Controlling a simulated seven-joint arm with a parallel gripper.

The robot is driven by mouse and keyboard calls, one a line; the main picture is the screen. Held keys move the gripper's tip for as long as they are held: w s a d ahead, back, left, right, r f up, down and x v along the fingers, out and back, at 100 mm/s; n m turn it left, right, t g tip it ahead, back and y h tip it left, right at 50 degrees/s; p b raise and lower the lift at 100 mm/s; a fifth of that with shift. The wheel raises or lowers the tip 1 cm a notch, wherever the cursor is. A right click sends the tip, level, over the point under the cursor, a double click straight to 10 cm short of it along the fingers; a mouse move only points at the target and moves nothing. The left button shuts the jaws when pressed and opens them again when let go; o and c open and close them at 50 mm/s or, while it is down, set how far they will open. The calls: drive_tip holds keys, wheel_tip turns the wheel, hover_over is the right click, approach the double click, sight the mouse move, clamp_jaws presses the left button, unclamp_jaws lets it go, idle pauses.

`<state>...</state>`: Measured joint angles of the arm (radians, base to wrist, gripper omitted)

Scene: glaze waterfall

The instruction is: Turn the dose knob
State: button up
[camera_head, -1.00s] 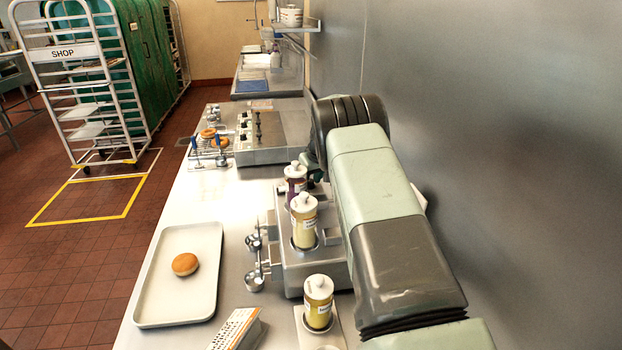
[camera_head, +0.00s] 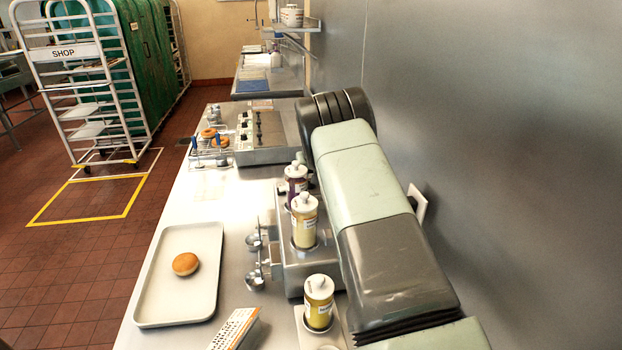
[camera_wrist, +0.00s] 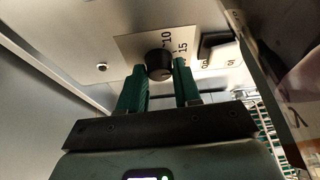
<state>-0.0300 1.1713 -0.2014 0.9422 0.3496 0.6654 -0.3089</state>
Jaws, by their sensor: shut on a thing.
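The dose knob (camera_wrist: 158,62) is a round black knob on a pale dial plate (camera_wrist: 130,45) marked 10 and 15, seen in the wrist view. My gripper (camera_wrist: 160,76) has its two green fingers on either side of the knob and is shut on it. The knob hides part of the dial. In the head view my arm blocks the gripper, and I cannot see the knob there.
A metal dispenser (camera_head: 300,277) holds a yellow bottle (camera_head: 304,222) and a purple bottle (camera_head: 296,184). Another yellow bottle (camera_head: 319,302) stands in front. A grey wall (camera_head: 520,120) is close on the right.

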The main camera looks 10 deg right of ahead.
drive_tip(key=o, duration=1)
drive_tip(key=v, duration=1)
drive_tip(key=shift+s+r, duration=0.15)
drive_tip(key=shift+r, duration=0.25)
